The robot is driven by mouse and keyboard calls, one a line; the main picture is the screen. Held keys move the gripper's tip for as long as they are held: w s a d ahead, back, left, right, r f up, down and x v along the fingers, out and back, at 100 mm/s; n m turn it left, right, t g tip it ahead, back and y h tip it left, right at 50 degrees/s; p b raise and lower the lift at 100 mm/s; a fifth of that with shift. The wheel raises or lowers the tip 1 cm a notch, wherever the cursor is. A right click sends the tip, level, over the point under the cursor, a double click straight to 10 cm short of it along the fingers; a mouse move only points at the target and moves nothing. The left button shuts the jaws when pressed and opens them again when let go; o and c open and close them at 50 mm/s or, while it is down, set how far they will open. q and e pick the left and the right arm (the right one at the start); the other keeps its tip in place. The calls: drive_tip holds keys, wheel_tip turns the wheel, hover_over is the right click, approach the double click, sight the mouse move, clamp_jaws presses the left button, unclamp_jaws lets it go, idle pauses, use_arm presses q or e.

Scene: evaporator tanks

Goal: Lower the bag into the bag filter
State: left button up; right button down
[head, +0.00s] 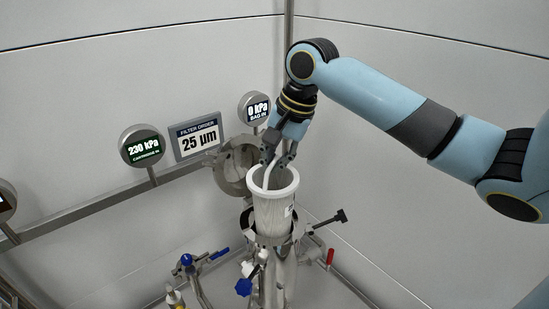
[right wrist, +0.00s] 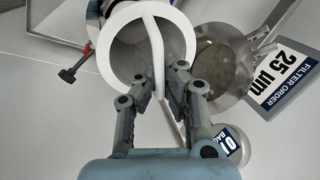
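The filter bag (head: 272,212) is a pale grey sleeve with a white ring and a white loop handle (right wrist: 155,45). My right gripper (head: 278,158) is shut on the handle, and in the right wrist view its fingers (right wrist: 164,84) close on both sides of it. The bag hangs nearly upright over the bag filter housing (head: 272,240), a steel vessel with an open mouth. The bag's lower end is at the mouth; how deep it sits is hard to tell. The white ring is well above the housing rim. My left gripper is not in view.
The round steel lid (head: 232,172) stands open behind the bag. A black-handled clamp bolt (head: 328,222) sticks out on the right. Gauges, a "25 µm" sign (head: 197,138) and a rail line the wall. Blue-handled valves (head: 244,286) sit below.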

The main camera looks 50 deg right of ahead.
sight(275, 175)
drive_tip(key=shift+f+b, duration=0.4)
drive_tip(key=shift+f, duration=1.3)
drive_tip(key=shift+p, duration=0.65)
drive_tip(key=shift+f, duration=0.15)
idle(0.4)
drive_tip(key=shift+f+b, duration=0.8)
drive_tip(key=shift+f, duration=1.7)
drive_tip(key=shift+p, duration=0.65)
drive_tip(key=shift+f, duration=0.2)
idle(0.4)
